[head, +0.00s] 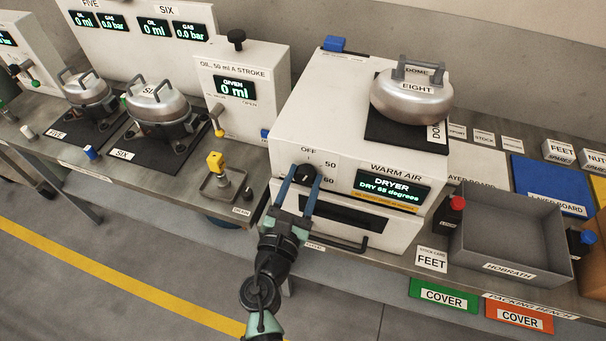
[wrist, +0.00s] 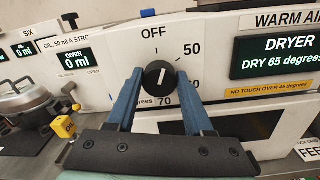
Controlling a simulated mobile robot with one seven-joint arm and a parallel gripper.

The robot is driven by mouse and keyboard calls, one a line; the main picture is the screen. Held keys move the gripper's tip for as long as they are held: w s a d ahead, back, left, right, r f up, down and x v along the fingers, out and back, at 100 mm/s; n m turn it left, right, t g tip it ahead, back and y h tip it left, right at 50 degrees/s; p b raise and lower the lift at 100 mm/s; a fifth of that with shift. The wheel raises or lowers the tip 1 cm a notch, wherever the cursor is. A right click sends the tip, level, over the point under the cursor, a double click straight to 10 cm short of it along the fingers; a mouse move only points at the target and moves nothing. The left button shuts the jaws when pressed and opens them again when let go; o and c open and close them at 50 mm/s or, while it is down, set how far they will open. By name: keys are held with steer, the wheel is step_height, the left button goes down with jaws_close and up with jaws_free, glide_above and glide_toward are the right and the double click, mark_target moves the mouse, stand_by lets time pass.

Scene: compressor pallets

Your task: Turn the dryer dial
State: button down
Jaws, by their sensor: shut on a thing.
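The dryer (head: 330,130) is a white box on the bench with the label WARM AIR. Its black dial (head: 304,174) is on the front face, with OFF, 50, 60 and 70 marked around it. In the wrist view the dial (wrist: 159,76) has a white pointer line that stands near upright, tilted slightly toward OFF. My gripper (head: 300,182) is shut on the dial, with one blue finger on each side; the fingers also show in the wrist view (wrist: 158,88). The dryer screen (wrist: 288,56) reads DRYER, DRY 65 degrees.
A door handle (head: 345,245) sticks out below the dial. The oil dispenser (head: 240,90) stands at the left, and a grey HOBRATH tray (head: 510,240) at the right.

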steer(key=shift+n+p, duration=1.05)
steer(key=shift+n, duration=1.15)
steer(key=shift+c, duration=1.4)
jaws_free()
steer(key=b+v, duration=0.2)
steer(key=v, duration=1.1)
steer(key=shift+r, duration=0.1)
